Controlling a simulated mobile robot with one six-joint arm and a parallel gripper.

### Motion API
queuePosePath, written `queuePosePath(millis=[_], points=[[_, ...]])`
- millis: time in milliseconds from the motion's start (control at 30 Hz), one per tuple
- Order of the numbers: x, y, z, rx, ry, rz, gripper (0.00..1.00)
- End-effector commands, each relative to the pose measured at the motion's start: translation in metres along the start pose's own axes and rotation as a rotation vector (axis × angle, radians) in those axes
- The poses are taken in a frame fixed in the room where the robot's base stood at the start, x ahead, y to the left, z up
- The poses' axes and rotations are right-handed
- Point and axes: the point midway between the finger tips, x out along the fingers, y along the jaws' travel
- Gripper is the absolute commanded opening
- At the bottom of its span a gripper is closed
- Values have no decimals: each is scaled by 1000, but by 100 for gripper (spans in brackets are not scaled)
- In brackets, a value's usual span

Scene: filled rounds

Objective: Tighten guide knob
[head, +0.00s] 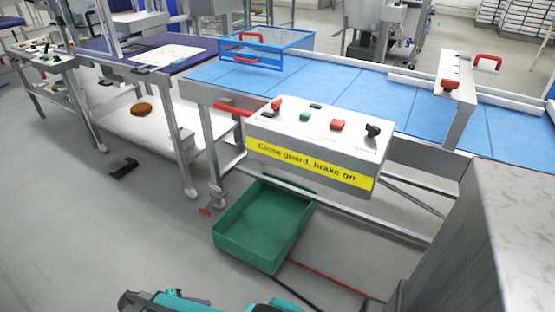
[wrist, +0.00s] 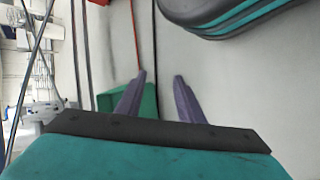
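A red knob (head: 448,85) sits on a metal bracket (head: 459,105) that spans the blue conveyor (head: 345,92) on the right in the head view; it may be the guide knob, but I cannot tell how tight it is. A red arched handle (head: 488,62) stands behind it. My gripper (wrist: 159,75) shows in the wrist view with its two purple fingers apart and nothing between them. It points towards the floor, with part of the green bin behind the fingers. The knob is not in the wrist view.
A control box (head: 318,150) labelled "Close guard, brake on" juts from the conveyor's front, with several knobs and buttons. A green bin (head: 222,243) lies on the floor below it. A blue mesh guard (head: 268,50) stands on the conveyor.

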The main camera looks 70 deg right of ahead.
Motion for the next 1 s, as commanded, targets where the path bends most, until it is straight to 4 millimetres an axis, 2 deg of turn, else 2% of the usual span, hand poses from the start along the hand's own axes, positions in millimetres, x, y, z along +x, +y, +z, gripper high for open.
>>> queuePosePath(millis=[33, 100, 300, 400, 500, 633, 1000], points=[[8, -12, 26, -66, -12, -36, 34], [15, -30, 55, -158, -33, -98, 34], [26, -74, 134, -416, -69, -307, 34], [22, -91, 163, -533, -64, -420, 34], [16, -104, 177, -620, -43, -505, 34], [10, -114, 182, -695, -9, -567, 34], [11, -114, 177, -736, 12, -594, 34]])
